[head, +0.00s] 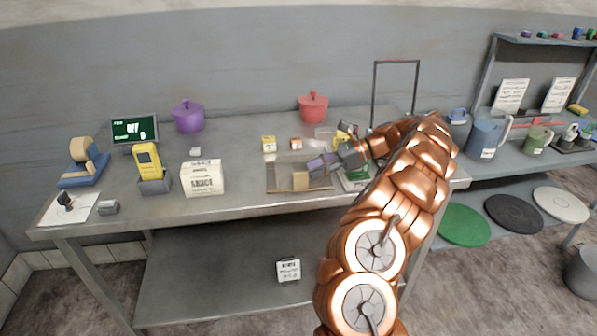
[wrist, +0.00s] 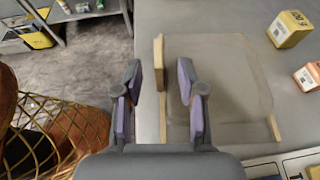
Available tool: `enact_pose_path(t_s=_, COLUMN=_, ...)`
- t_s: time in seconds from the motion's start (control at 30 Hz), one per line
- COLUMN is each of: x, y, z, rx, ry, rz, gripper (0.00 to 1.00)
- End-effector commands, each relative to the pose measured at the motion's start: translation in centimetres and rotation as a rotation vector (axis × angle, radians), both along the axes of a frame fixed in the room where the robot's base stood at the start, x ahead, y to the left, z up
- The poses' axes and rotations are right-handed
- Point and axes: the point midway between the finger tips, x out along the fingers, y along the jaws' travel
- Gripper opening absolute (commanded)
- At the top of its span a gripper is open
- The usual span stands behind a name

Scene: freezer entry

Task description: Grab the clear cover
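The clear cover (wrist: 222,75) is a see-through flat panel lying on the steel table, with a wooden strip (wrist: 273,127) at one edge. A wooden block (wrist: 159,62) stands up at its left side in the wrist view. In the head view the cover (head: 283,172) lies mid-table, with the block (head: 300,181) near its front edge. My gripper (wrist: 158,92), with purple pads, is open and empty. Its fingers are apart on either side of the block's line; I cannot tell whether they reach down beside it. In the head view my gripper (head: 320,164) hovers at the cover.
A yellow box (wrist: 290,28) and an orange-white box (wrist: 308,76) stand right of the cover in the wrist view. A white labelled box (head: 202,178) stands left of it in the head view. A red pot (head: 313,107) and purple pot (head: 188,116) stand behind.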

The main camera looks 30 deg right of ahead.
Motion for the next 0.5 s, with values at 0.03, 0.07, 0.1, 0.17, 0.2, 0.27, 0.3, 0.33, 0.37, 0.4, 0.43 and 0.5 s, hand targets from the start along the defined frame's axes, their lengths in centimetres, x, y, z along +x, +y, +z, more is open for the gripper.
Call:
enact_pose_path(t_s=0.03, x=0.1, y=0.5, z=0.0, rx=0.002, ry=0.0, rz=0.003, gripper=0.4)
enact_pose_path(t_s=0.07, x=0.2, y=0.6, z=-0.1, rx=0.002, ry=-0.001, rz=0.003, gripper=0.4)
enact_pose_path(t_s=0.1, x=0.3, y=0.7, z=-0.1, rx=0.001, ry=-0.001, rz=0.004, gripper=0.4)
enact_pose_path(t_s=0.17, x=0.4, y=0.9, z=-0.2, rx=0.0, ry=-0.001, rz=0.003, gripper=0.4)
enact_pose_path(t_s=0.2, x=0.4, y=1.0, z=-0.3, rx=-0.001, ry=-0.001, rz=0.002, gripper=0.4)
enact_pose_path(t_s=0.27, x=0.5, y=1.2, z=-0.3, rx=-0.001, ry=-0.001, rz=0.002, gripper=0.4)
enact_pose_path(t_s=0.3, x=0.7, y=1.4, z=-0.4, rx=-0.001, ry=-0.001, rz=0.002, gripper=0.4)
enact_pose_path(t_s=0.33, x=0.7, y=1.6, z=-0.5, rx=-0.001, ry=-0.001, rz=0.002, gripper=0.4)
enact_pose_path(t_s=0.37, x=0.8, y=1.8, z=-0.6, rx=-0.001, ry=-0.001, rz=0.002, gripper=0.4)
enact_pose_path(t_s=0.4, x=0.9, y=2.2, z=-0.7, rx=0.001, ry=-0.001, rz=0.004, gripper=0.4)
enact_pose_path(t_s=0.43, x=1.1, y=2.6, z=-0.9, rx=0.002, ry=0.0, rz=0.005, gripper=0.4)
enact_pose_path(t_s=0.5, x=1.4, y=3.3, z=-1.2, rx=0.001, ry=0.0, rz=0.005, gripper=0.4)
